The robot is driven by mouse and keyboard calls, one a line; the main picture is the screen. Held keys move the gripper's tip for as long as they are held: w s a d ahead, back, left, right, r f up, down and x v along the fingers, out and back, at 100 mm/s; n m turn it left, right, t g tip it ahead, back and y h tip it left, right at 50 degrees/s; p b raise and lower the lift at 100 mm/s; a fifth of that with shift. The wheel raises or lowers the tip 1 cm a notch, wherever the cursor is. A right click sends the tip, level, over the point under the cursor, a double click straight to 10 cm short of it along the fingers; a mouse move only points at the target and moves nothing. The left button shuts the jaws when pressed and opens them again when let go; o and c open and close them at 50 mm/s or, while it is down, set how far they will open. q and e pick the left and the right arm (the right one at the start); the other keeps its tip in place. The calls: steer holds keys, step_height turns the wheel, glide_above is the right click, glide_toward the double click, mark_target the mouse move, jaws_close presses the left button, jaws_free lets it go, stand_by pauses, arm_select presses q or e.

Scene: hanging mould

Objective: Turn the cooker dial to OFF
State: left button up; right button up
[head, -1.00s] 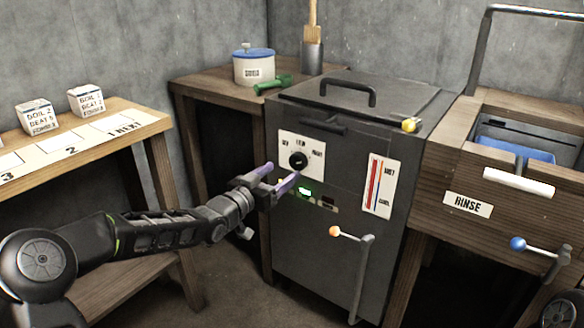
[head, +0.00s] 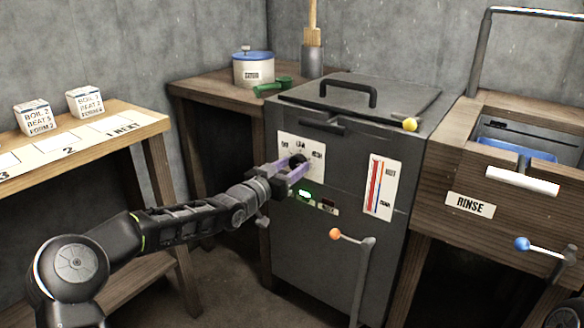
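The cooker dial (head: 297,160) is a black knob on a white plate (head: 287,145) on the front of the dark grey cooker (head: 330,235). The plate carries several labels; OFF seems to be at its left. My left gripper (head: 299,166) has its purple fingers at the dial, one to the left and one to the lower right. They stand apart; I cannot tell if they touch the knob. They hide part of it, so its pointer cannot be read clearly. My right gripper is not in view.
A green light (head: 305,194) glows below the dial. A hot gauge (head: 381,187) is right of the dial. The wooden rinse station (head: 440,180) is at the right, a shelf with boxes (head: 85,102) at the left.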

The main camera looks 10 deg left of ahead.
arm_select(q)
steer(key=c, duration=0.9)
